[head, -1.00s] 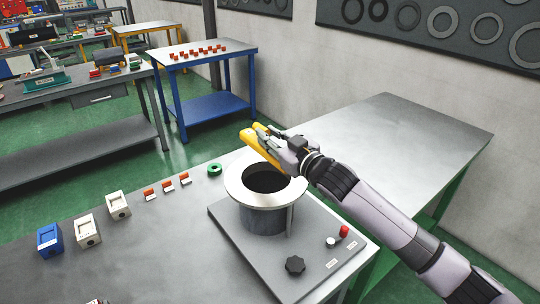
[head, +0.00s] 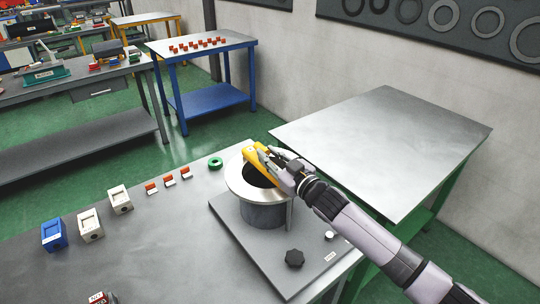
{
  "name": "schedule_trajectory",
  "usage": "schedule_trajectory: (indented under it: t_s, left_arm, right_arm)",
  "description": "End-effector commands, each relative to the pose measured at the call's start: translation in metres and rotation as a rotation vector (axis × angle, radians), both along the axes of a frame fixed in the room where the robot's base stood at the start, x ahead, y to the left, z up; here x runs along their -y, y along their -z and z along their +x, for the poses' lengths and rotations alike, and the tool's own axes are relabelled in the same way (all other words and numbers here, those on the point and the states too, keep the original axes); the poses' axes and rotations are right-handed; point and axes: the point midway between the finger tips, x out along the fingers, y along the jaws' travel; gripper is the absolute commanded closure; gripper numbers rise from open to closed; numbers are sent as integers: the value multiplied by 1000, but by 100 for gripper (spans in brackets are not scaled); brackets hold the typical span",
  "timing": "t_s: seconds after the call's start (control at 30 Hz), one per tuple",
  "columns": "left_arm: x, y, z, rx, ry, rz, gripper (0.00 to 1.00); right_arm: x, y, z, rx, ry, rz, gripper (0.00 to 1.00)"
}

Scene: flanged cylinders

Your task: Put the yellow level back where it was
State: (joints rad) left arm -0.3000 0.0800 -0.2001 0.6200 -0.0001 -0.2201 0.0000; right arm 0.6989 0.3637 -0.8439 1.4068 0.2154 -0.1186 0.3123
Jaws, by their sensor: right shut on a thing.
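My right gripper (head: 275,156) is shut on the yellow level (head: 257,160). It holds the level at the far right part of the rim of the flanged cylinder (head: 263,214). I cannot tell whether the level touches the flange or hangs just above it. The cylinder stands upright on a grey base plate (head: 262,246), its dark opening partly hidden by the level and gripper. My left gripper is not in view.
A black knob (head: 294,258) is on the plate. A green ring (head: 215,163), several small red-and-white blocks (head: 168,180), two white boxes (head: 119,199) and a blue box (head: 54,234) stand on the left. A bare metal table (head: 390,140) lies behind my right arm.

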Motion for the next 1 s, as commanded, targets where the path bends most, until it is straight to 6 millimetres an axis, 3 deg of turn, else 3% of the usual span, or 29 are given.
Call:
schedule_trajectory:
  t_s: [0.33, 0.73, 1.0]
  left_arm:
    - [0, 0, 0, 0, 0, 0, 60]
    - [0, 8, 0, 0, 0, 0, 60]
    - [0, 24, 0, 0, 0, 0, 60]
  right_arm:
    - [0, 1, 0, -1, 0, 0, 61]
    - [0, 4, 0, -1, 0, -1, 61]
    - [25, 7, -30, -1, 0, -2, 61]
